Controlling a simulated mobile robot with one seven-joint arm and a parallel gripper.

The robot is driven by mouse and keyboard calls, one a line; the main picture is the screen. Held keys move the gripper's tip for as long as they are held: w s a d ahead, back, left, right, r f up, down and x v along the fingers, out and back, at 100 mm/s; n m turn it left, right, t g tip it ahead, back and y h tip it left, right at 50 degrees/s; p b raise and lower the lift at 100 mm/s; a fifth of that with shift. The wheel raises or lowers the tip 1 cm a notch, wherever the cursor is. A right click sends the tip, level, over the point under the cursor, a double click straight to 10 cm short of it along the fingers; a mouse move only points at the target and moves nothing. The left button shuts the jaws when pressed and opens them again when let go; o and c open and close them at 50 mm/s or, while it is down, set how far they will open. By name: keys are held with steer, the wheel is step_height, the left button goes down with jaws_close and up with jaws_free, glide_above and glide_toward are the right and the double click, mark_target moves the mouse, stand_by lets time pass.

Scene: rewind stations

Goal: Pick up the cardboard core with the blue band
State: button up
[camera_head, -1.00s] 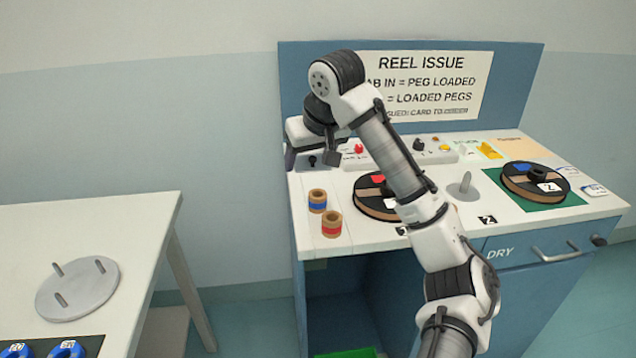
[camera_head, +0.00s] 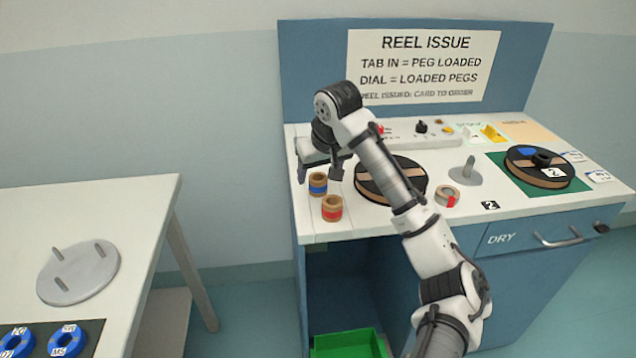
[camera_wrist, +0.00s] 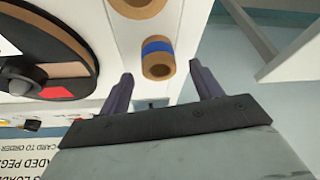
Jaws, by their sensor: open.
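The cardboard core with the blue band (camera_head: 318,186) stands upright on the left end of the blue bench's white top. It also shows in the wrist view (camera_wrist: 158,60), where it lies in line with the gap between my fingertips. My gripper (camera_head: 320,172) is open and empty, pointing down just above and behind this core in the head view. In the wrist view my gripper (camera_wrist: 161,74) has one finger on each side of the core, apart from it. I cannot tell how far the fingertips are above the bench.
A large black-rimmed reel (camera_head: 372,185) lies to the right, partly behind my arm. A white table (camera_head: 120,215) stands left.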

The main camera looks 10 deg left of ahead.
steer(key=shift+x, duration=1.45)
steer(key=shift+s, duration=0.1)
steer(key=c, duration=1.1)
steer(key=shift+o, duration=0.2)
